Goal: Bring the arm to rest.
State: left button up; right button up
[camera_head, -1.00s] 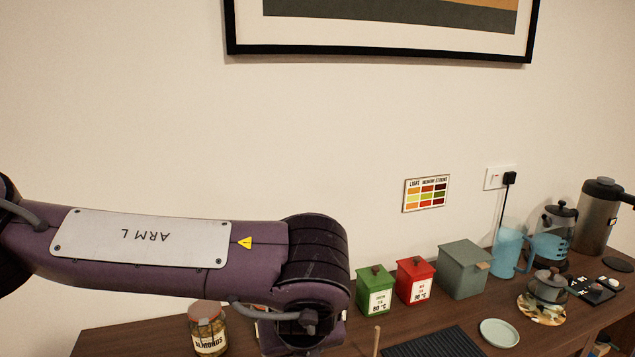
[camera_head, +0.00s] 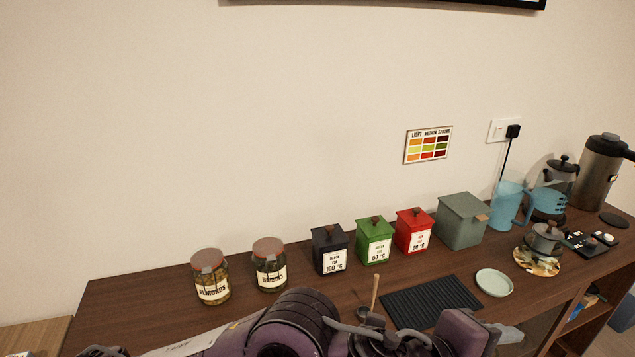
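My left arm (camera_head: 285,325) lies along the bottom edge of the head view, in front of the sideboard. Its wrist part (camera_head: 462,332) is at the bottom right of centre, and the frame cuts off what lies below it. My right arm and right gripper are out of view.
The wooden sideboard (camera_head: 140,300) carries two jars (camera_head: 210,280), black, green and red tins (camera_head: 375,240), a grey-green box (camera_head: 462,222), a ribbed black mat (camera_head: 430,300), a pale saucer (camera_head: 494,282), a wooden spoon (camera_head: 374,292), a blue jug (camera_head: 508,203) and coffee ware.

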pick_arm(q)
jog(key=w+a+f+n+t+y, duration=0.3)
jog(key=w+a+n, duration=0.2)
jog(key=a+n, duration=0.4)
jog(key=w+a+f+n+t+y, duration=0.3)
jog(key=w+a+n, duration=0.3)
jog(key=a+n, duration=0.35)
jog(key=s+a+f+n+g+y, duration=0.35)
jog(key=s+a+f, duration=0.35)
jog(key=a+f, duration=0.3)
jog(key=s+a+f+n+g+y, duration=0.3)
jog(key=s+a+f+n, duration=0.3)
jog(key=a, duration=0.6)
notch_tip(320, 180, down, 35)
jog(key=s+g+b, duration=0.1)
jog(key=s+b, duration=0.1)
jog(key=b, duration=0.3)
jog(key=s+a+f+b, duration=0.1)
jog(key=s+a+f, duration=0.1)
jog(key=s+f, duration=0.7)
jog(key=s+a+f+m+g+b, duration=0.1)
jog(key=s+a+f+b, duration=0.1)
jog(key=s+f, duration=0.8)
notch_tip(320, 180, down, 4)
jog(key=shift+s+r+b, duration=0.1)
jog(key=shift+s+b, duration=0.2)
